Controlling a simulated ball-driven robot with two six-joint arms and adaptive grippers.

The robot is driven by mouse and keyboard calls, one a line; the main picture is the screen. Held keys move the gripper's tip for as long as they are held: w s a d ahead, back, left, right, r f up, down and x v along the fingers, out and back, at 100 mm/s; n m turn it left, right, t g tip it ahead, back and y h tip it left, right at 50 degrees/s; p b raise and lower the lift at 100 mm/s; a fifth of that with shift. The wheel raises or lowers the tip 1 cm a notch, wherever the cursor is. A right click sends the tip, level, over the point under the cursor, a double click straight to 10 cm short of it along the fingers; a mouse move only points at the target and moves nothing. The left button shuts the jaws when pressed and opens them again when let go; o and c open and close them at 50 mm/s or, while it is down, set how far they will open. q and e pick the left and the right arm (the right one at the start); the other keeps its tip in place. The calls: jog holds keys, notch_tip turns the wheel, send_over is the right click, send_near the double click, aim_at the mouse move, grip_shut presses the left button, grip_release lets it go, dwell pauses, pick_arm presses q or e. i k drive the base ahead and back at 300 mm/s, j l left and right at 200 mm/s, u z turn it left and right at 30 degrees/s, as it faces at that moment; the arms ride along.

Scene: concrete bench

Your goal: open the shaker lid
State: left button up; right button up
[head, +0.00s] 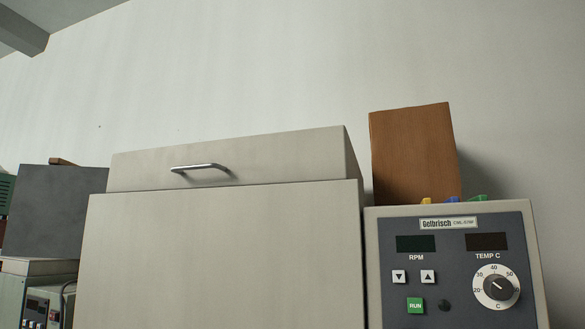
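The shaker stands in front of me in the head view, with a large beige body (220,255). Its beige lid (275,157) sits on top of the body and looks shut, with a thin dark seam between them. A metal bar handle (202,168) is fixed to the lid's front face, left of its middle. The control panel (455,265) is to the right, with dark RPM and TEMP C displays, arrow buttons, a green RUN button and a dial. Neither of my grippers shows in this view, and nothing touches the handle.
A brown box (410,155) stands behind the control panel, with small coloured items (455,199) beside its base. A dark grey box (62,210) and another instrument (40,300) stand at the left. The space above the lid looks clear up to the pale wall (270,70).

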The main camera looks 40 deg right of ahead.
aim_at(327, 154)
jog(key=z, duration=0.7)
